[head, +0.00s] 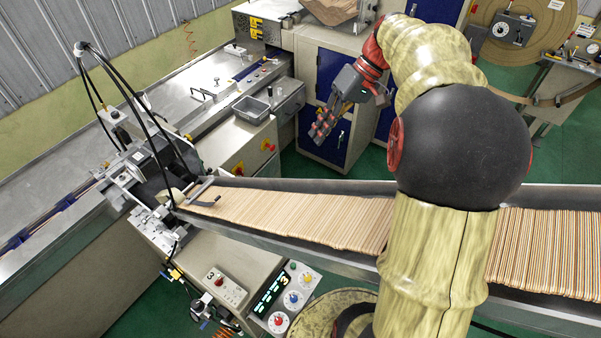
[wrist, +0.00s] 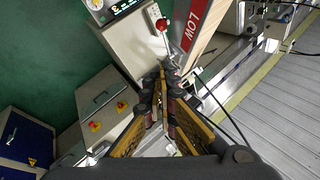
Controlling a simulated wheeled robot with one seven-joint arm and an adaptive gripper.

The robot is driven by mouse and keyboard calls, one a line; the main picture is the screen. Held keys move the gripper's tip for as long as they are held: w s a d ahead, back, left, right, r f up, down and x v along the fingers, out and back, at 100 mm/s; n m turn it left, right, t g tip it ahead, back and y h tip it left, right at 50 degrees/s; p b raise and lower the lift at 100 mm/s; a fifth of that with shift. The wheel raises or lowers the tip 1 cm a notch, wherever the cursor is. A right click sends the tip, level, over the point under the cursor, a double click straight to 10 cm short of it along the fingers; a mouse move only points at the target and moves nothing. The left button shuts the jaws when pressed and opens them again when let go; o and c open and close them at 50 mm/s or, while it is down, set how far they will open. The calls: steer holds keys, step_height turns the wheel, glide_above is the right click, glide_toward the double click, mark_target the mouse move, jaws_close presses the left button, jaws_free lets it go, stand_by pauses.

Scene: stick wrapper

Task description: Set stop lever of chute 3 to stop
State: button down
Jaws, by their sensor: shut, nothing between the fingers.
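The chute (head: 340,253), full of sticks, runs across the head view above a control panel (head: 283,300) whose display shows a 3. My gripper (head: 321,133) is shut and empty, in the air beyond the chute. In the wrist view its fingertips (wrist: 160,78) appear below the knob in the picture, apart from it.
A grey tray (head: 251,109) sits on the machine behind the chute. Blue-doored cabinets (head: 333,75) stand at the back. Black cables (head: 140,105) arch over the chute's left end. Green floor is free between cabinets and chute.

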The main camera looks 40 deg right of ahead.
steer(key=s+p+x, duration=0.1)
steer(key=s+x, duration=0.1)
steer(key=x, duration=1.1)
steer(key=shift+s+a+p, duration=0.15)
steer(key=shift+s+p, duration=0.25)
steer(key=shift+f, duration=0.1)
